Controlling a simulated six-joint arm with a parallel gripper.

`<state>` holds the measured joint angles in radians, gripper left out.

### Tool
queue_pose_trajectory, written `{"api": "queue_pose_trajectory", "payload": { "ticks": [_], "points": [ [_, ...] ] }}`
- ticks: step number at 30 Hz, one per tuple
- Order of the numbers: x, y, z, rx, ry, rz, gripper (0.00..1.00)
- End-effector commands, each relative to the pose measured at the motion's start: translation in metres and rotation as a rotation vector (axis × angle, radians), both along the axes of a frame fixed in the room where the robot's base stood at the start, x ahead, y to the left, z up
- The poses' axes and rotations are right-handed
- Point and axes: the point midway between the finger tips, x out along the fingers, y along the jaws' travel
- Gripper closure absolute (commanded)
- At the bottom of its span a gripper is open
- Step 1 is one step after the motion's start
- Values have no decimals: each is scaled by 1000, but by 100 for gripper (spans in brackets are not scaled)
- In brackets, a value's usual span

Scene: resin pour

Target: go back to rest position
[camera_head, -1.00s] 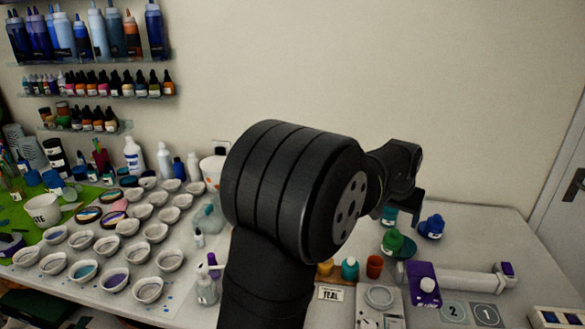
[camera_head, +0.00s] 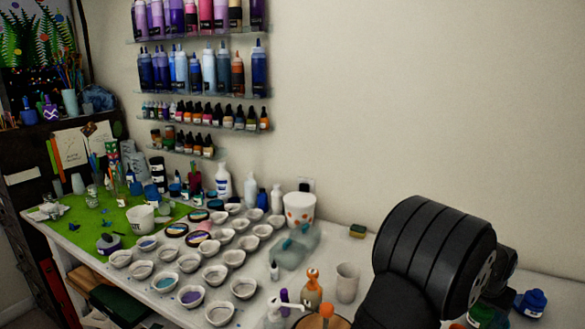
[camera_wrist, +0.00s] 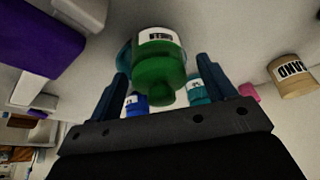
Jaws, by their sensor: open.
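My gripper (camera_wrist: 163,70) shows in the wrist view with its two dark blue fingers spread apart. A green bottle (camera_wrist: 158,82) with a white label appears in the gap beyond the fingers; neither finger clearly touches it. In the head view my black arm fills the lower right, and the gripper itself is not clearly visible there. Just right of the arm, a green bottle (camera_head: 480,315) and a blue bottle (camera_head: 530,302) stand on the table, partly cut off or hidden.
Small white cups (camera_head: 190,296) crowd the table's left half beside a green mat (camera_head: 78,238). An orange-topped bottle (camera_head: 312,290) and a pale cup (camera_head: 347,282) stand left of my arm. A tan sand container (camera_wrist: 290,76) and a teal bottle (camera_wrist: 198,90) flank the fingers' right side.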

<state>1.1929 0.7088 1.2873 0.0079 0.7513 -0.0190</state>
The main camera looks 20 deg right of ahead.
Motion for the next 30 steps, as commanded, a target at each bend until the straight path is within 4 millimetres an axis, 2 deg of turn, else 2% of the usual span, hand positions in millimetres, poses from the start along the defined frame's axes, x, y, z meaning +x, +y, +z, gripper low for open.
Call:
{"api": "queue_pose_trajectory", "payload": {
  "ticks": [8,11,17,30],
  "points": [
    [0,0,-1,1,0,0,24],
    [-1,1,6,-1,0,0,24],
    [-5,11,36,-2,-1,0,24],
    [-18,42,117,-3,-1,0,24]
  ]
}}
